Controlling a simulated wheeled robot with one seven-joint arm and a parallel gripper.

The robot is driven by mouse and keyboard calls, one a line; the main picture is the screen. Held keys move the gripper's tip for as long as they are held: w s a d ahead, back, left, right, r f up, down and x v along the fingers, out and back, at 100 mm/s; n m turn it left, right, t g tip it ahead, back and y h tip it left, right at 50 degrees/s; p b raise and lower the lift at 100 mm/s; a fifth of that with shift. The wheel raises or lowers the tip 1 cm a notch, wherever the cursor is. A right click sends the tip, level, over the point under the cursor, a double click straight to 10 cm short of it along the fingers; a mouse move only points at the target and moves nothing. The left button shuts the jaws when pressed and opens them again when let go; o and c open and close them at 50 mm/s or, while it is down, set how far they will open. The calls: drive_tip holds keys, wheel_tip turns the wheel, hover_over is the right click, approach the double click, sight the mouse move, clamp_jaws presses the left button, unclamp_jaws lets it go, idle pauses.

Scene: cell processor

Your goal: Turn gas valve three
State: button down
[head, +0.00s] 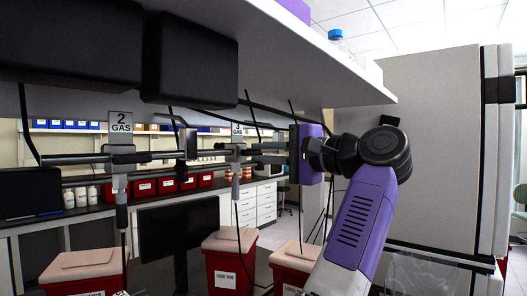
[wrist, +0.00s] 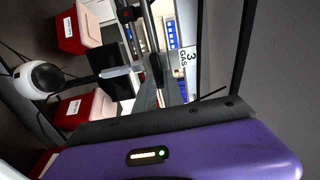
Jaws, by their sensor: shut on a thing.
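Gas valve three (head: 236,154) hangs under the shelf on horizontal pipes in the head view, below its white "3 GAS" label (head: 238,128). The label also shows in the wrist view (wrist: 189,60), turned on its side. My gripper (head: 256,152) reaches in from the right, its grey fingers at the right end of the valve and shut on it. The purple gripper body fills the lower part of the wrist view. The exact contact between fingers and handle is small and partly hidden.
Gas valve two (head: 120,158) is to the left on the same pipes. The shelf (head: 330,50) and black boxes (head: 190,60) are overhead. Red bins (head: 232,268) with pale lids stand below. A tall pale cabinet (head: 430,140) stands at the right. Thin cables hang near the valves.

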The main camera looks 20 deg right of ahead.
drive_tip(key=shift+d, duration=0.15)
idle(0.3)
drive_tip(key=c, duration=1.4)
unclamp_jaws()
drive_tip(key=shift+c, duration=0.2)
drive_tip(key=b+v, duration=0.2)
drive_tip(key=v, duration=0.5)
drive_tip(key=shift+s+d+b, duration=0.15)
drive_tip(key=shift+s+b, duration=0.2)
drive_tip(key=shift+b, duration=0.05)
drive_tip(key=shift+f, duration=0.1)
